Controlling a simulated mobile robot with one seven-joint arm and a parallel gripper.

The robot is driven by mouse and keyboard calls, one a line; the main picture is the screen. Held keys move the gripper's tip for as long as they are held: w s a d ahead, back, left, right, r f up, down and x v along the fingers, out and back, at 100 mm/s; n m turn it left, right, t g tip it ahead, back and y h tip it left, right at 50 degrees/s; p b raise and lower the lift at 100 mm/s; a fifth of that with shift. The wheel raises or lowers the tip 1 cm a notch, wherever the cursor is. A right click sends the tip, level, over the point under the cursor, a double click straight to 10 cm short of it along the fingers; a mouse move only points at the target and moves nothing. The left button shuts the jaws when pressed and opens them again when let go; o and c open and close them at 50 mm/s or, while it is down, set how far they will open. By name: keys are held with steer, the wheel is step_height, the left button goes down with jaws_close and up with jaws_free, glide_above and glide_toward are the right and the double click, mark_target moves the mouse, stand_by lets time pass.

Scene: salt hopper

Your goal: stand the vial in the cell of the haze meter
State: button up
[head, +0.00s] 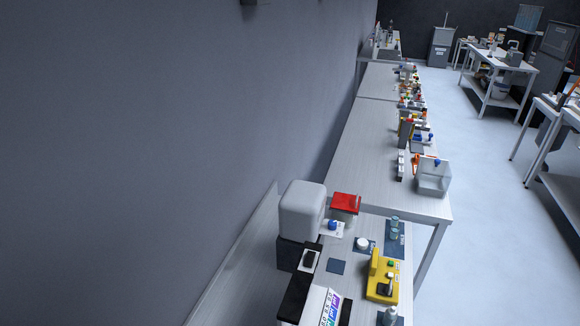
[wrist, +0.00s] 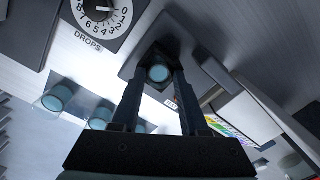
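In the wrist view my gripper (wrist: 160,80) has its two dark fingers apart. A round, teal-topped glass thing (wrist: 159,73), seemingly the vial, shows between the fingertips, against a dark square patch. I cannot tell whether the fingers touch it or whether it stands in that square. No haze meter can be named for sure. A white device with a coloured chart (wrist: 226,126) stands right of the fingers, and it also shows at the bottom of the head view (head: 322,306). My gripper does not show in the head view.
A dial marked DROPS (wrist: 102,12) is at the wrist view's top left. Teal-topped glasses (wrist: 57,97) stand left of the fingers. In the head view a yellow device (head: 382,278), a red-lidded container (head: 345,204) and a grey rounded box (head: 302,209) crowd the bench beside the wall.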

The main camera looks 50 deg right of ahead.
steer(key=shift+o, duration=1.2)
step_height(320, 180, up, 12)
steer(key=b, duration=0.1)
steer(key=w+r+n+t+h, duration=0.4)
steer(key=w+r+n+t, duration=0.4)
steer(key=w+r, duration=0.85)
steer(key=w+a+r+n+t, duration=0.3)
steer(key=r, duration=0.5)
steer(key=w+a+r+n+t, duration=0.2)
steer(key=w+r+t, duration=0.1)
steer(key=r, duration=0.5)
steer(key=s+a+r+n+t, duration=0.1)
steer(key=a+r+n+t, duration=0.5)
steer(key=r, duration=0.8)
steer(key=s+a+r+n+t+y, duration=0.2)
steer(key=s+a+r+n+t, duration=0.1)
steer(key=r, duration=0.5)
steer(key=s+a+r+n+t+y, duration=0.2)
steer(key=s+a+r, duration=0.4)
steer(key=r, duration=0.3)
steer(key=shift+s+a+n+t, duration=0.15)
steer(key=shift+s+n+t, duration=0.45)
steer(key=shift+s+t, duration=0.3)
